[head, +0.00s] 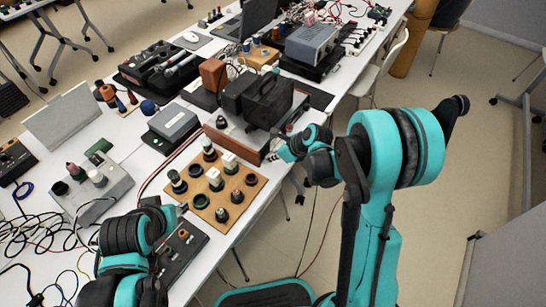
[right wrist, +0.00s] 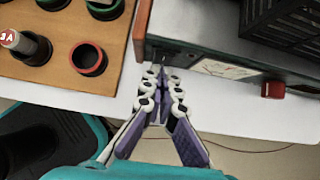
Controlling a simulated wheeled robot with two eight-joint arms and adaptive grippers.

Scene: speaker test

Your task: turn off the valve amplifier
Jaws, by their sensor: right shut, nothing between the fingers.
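The valve amplifier (head: 234,143) has a wooden side panel and black covers on top, and stands near the front edge of the white table in the head view. In the right wrist view its grey front (right wrist: 205,62) shows a meter and a red knob (right wrist: 273,90). My right gripper (right wrist: 162,70) is shut and empty, its tips at the left end of that front, close to a small switch-like part. Whether they touch cannot be told. In the head view the right gripper (head: 278,156) is beside the amplifier. My left gripper (head: 182,208) is mostly hidden by its own arm.
A wooden board (head: 237,198) with several valves and sockets lies left of the amplifier. A grey box (head: 173,122) stands behind it, and a grey device (head: 92,187) with loose cables further left. The floor right of the table is open.

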